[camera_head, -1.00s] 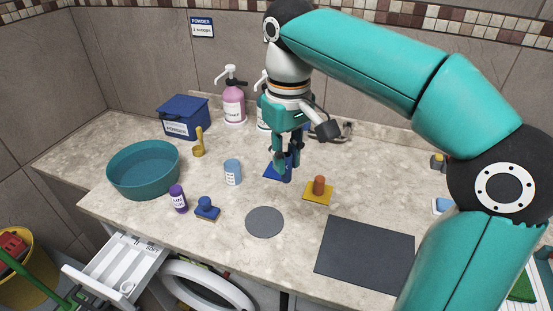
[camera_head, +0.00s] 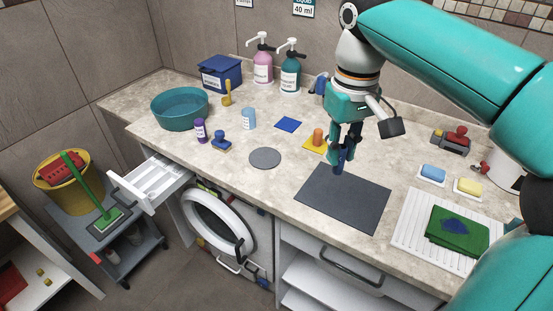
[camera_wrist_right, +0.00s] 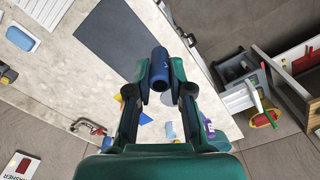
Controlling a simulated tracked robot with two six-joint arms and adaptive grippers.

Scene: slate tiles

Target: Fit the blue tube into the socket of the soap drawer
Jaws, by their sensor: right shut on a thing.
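My right gripper (camera_head: 345,150) is shut on the blue tube (camera_head: 340,157), which hangs roughly upright above the back edge of the dark grey mat (camera_head: 345,198). In the right wrist view the tube (camera_wrist_right: 159,72) sits between the two fingers (camera_wrist_right: 159,88). The white soap drawer (camera_head: 150,186) is pulled out at the left, below the counter and beside the washing machine (camera_head: 220,222). Its compartments show, but I cannot make out the socket clearly. The tube is well to the right of the drawer and higher. My left gripper is not in view.
The blue square (camera_head: 288,124) is bare. An orange peg (camera_head: 318,136) on a yellow square stands close behind the gripper. A teal basin (camera_head: 180,107), purple bottle (camera_head: 200,130), blue stamp-like object (camera_head: 221,142) and light-blue cup (camera_head: 248,119) stand nearer the drawer.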

